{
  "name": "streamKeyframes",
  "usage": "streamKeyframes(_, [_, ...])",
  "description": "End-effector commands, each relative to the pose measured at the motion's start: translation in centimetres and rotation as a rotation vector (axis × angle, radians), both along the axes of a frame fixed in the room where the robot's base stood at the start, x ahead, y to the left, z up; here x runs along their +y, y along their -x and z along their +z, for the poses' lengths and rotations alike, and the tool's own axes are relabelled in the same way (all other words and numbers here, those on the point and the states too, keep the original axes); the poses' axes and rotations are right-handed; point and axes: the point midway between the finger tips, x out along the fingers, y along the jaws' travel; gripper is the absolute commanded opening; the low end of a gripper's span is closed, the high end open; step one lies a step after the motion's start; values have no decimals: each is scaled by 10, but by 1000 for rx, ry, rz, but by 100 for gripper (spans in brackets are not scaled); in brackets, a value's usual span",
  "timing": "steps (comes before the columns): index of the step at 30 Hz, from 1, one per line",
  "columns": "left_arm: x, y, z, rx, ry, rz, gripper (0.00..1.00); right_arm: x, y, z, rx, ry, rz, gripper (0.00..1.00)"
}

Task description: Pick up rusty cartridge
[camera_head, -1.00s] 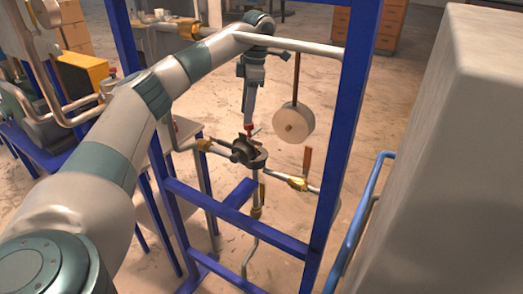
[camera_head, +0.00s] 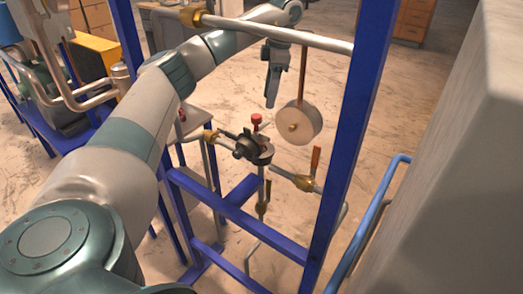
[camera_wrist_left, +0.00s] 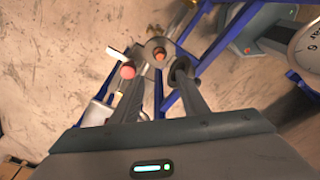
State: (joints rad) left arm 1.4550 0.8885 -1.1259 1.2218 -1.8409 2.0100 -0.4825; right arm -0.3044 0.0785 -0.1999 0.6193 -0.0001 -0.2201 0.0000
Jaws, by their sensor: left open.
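A dark round fitting (camera_head: 253,148) sits on the pipework inside the blue frame, with a red knob (camera_head: 256,118) standing above it. In the left wrist view, a round fitting (camera_wrist_left: 157,44) has a small orange-brown end (camera_wrist_left: 159,55) at its centre. This may be the rusty cartridge, but I cannot tell for sure. The red knob (camera_wrist_left: 127,71) shows there beside the left finger. My left gripper (camera_head: 270,102) points down above and slightly right of the dark fitting in the head view, apart from it. Its two fingers (camera_wrist_left: 159,76) are open with nothing held.
Blue frame posts (camera_head: 345,130) and a crossbar (camera_head: 235,215) surround the pipework. A brass valve (camera_head: 303,182) is lower right. A large grey block (camera_head: 460,170) stands at right.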

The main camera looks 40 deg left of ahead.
Motion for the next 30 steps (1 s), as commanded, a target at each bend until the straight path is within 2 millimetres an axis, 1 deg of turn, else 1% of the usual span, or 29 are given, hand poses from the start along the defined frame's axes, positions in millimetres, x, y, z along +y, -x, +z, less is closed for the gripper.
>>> streamKeyframes(5, [0,1,-6,2,-1,0,40,1,-1,0,-1,-1,0,31])
streamKeyframes(11, [2,3,-24,3,0,0,40,1,-4,0,-4,-1,0,31])
streamKeyframes(18, [5,6,-52,4,1,-1,40,1,-4,0,-4,-1,0,31])
streamKeyframes(20, [6,7,-59,4,1,-1,40,1,-4,4,-5,-1,0,31])
streamKeyframes(30, [11,13,-108,4,-1,0,40,-3,-5,21,-6,3,1,31])
